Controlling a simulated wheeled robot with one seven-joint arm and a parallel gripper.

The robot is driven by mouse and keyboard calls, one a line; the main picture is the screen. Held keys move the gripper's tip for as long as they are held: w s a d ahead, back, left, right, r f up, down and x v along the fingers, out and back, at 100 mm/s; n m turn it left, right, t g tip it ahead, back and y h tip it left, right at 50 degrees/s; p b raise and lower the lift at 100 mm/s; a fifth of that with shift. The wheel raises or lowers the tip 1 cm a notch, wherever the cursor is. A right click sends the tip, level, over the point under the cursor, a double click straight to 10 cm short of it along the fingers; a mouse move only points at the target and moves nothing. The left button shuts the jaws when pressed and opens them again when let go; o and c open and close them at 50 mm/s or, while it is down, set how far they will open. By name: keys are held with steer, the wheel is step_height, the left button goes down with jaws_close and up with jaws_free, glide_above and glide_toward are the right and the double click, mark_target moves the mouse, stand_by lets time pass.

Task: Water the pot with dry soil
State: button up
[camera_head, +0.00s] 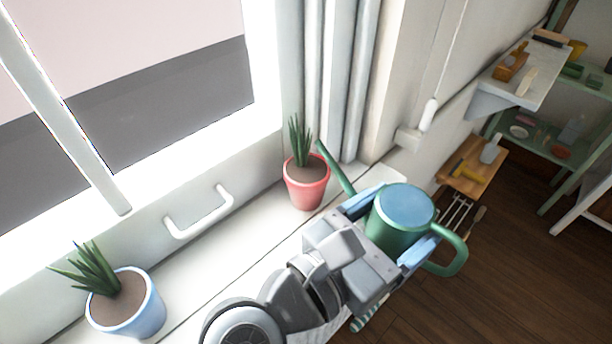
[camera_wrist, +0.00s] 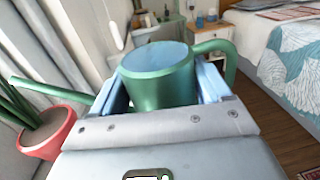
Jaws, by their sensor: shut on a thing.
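My gripper (camera_head: 393,230) is shut on a green watering can (camera_head: 398,235), its blue fingers on both sides of the body. The can looks about upright, with a pale blue surface inside its top. Its spout points left, and the tip is beside the plant in the red pot (camera_head: 307,188). A blue pot (camera_head: 128,308) with a similar spiky plant stands at the lower left. Both pots show brown soil; I cannot tell surely which is drier. The wrist view shows the can (camera_wrist: 158,82) between the fingers and the red pot (camera_wrist: 50,138) at left.
Both pots stand on a white window sill (camera_head: 250,232) with a white window handle (camera_head: 198,212) behind. A curtain (camera_head: 345,80) hangs right of the red pot. A wall shelf (camera_head: 515,80) and green rack (camera_head: 545,135) stand at right. A bed (camera_wrist: 285,50) shows in the wrist view.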

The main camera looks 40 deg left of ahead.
mark_target(403, 207)
steer(key=shift+r+p, duration=1.8)
steer(key=shift+r, duration=0.75)
